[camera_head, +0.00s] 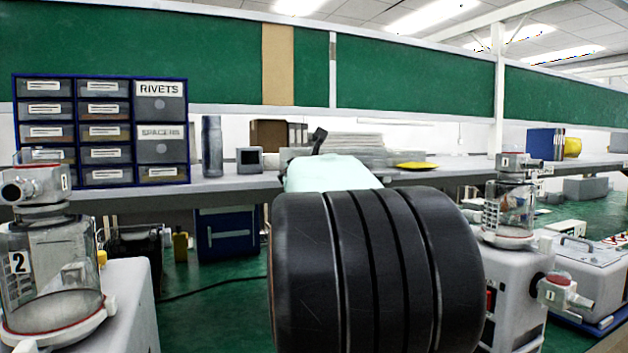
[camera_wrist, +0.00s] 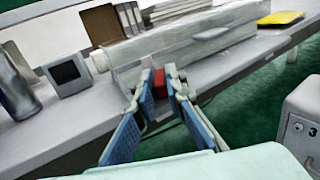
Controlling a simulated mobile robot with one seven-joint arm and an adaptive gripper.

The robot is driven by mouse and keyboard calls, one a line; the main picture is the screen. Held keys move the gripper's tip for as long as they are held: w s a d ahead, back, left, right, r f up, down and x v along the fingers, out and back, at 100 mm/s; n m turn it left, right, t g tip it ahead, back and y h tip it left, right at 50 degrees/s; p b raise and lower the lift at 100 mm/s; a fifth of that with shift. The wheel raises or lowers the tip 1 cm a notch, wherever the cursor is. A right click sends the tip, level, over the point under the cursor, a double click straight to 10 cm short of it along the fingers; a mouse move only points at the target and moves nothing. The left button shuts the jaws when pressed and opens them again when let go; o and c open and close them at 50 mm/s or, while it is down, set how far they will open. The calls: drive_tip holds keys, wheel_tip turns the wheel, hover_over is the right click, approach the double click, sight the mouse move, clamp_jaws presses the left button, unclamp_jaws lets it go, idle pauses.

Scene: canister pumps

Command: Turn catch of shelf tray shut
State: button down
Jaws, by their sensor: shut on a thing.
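A grey shelf tray (camera_wrist: 200,48), long and box-like, lies on the bench shelf in the wrist view; stacked grey slabs (camera_head: 345,149) show behind my arm in the head view. A small red piece (camera_wrist: 159,80), which looks like the catch, is at the tray's near lower side. My gripper (camera_wrist: 163,94), with blue finger pads, is shut on the red piece at the fingertips. The pads hide part of it, so its exact angle cannot be told. In the head view my arm hides the gripper's grasp.
A blue drawer cabinet (camera_head: 102,132), a grey cylinder (camera_head: 212,147) and a small dark-faced box (camera_head: 249,160) stand left on the bench. A yellow item (camera_head: 411,166) lies right of the tray. Canister pumps stand at left (camera_head: 55,268) and right (camera_head: 510,215).

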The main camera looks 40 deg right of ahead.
drive_tip(key=shift+n+t+y+b, duration=0.6)
drive_tip(key=shift+y+b, duration=0.1)
drive_tip(key=shift+b, duration=0.7)
drive_tip(key=shift+a+n+y+b, duration=0.15)
drive_tip(key=shift+n+y+b, duration=0.15)
drive_tip(key=shift+y+b, duration=0.15)
drive_tip(key=shift+d+n+t+y+b, duration=0.2)
drive_tip(key=shift+n+t+y+b, duration=0.65)
drive_tip(key=shift+b, duration=0.75)
drive_tip(key=shift+s, duration=0.1)
drive_tip(key=y, duration=0.1)
drive_tip(key=n+y+b, duration=0.1)
drive_tip(key=shift+d+t+y, duration=0.25)
drive_tip(key=shift+t+y, duration=0.05)
drive_tip(key=shift+t, duration=0.05)
drive_tip(key=n+y, duration=0.1)
drive_tip(key=n+y+p, duration=0.1)
drive_tip(key=n+y, duration=0.1)
drive_tip(key=y, duration=0.1)
drive_tip(key=shift+s+d+r+t+p, duration=0.15)
drive_tip(key=shift+d+r+t+p, duration=0.15)
drive_tip(key=shift+t+p, duration=0.1)
drive_tip(key=n+y+p, duration=0.2)
drive_tip(key=y+p, duration=0.1)
drive_tip(key=shift+d+y+p, duration=0.15)
drive_tip(key=shift+y+p, duration=0.15)
drive_tip(key=shift+y, duration=0.1)
drive_tip(key=shift+n, duration=0.25)
drive_tip(key=shift+f+y, duration=0.15)
drive_tip(key=shift+y, duration=0.15)
